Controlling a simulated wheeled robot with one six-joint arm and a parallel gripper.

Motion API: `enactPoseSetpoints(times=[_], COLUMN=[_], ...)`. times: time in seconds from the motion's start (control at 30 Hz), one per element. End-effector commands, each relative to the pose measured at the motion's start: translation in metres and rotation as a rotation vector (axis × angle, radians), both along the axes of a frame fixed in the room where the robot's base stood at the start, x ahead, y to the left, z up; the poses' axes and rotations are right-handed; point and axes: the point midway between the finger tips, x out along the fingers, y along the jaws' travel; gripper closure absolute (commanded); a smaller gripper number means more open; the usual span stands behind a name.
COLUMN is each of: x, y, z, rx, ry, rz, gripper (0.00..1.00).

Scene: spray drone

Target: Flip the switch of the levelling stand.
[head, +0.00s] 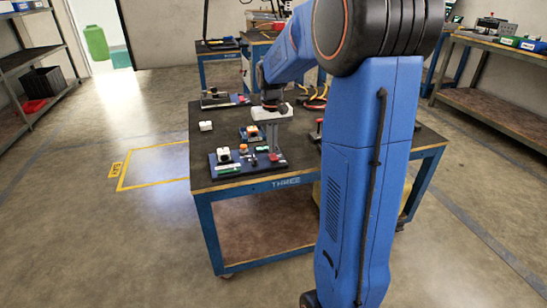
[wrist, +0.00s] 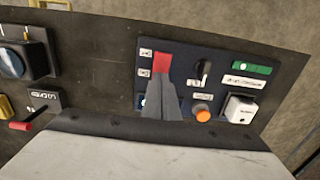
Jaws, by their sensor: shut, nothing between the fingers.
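A dark blue panel (wrist: 222,85) fills the upper middle of the wrist view; I take it for the levelling stand. On it is a red switch part (wrist: 161,62) with two small labels on its left, too small to read. My gripper (wrist: 160,80) is shut and empty, its grey fingertips over the lower end of the red part; I cannot tell whether they touch. In the head view the panel (head: 237,168) lies at the table's front left corner, with my gripper (head: 273,150) above its right side, near the red part (head: 274,157).
On the panel are a black knob (wrist: 203,72), an orange button (wrist: 202,112), a white block (wrist: 241,108) and a green strip (wrist: 251,68). Another device with a red handle (wrist: 20,126) is at the left. A white block (head: 206,126) lies on the table (head: 205,150).

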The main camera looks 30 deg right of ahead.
Motion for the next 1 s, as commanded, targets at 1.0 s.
enactPoseSetpoints(times=[1.0], x=[0.000], y=[0.000], z=[0.062], rx=[0.000], ry=[-0.001], rz=[0.000], gripper=[1.00])
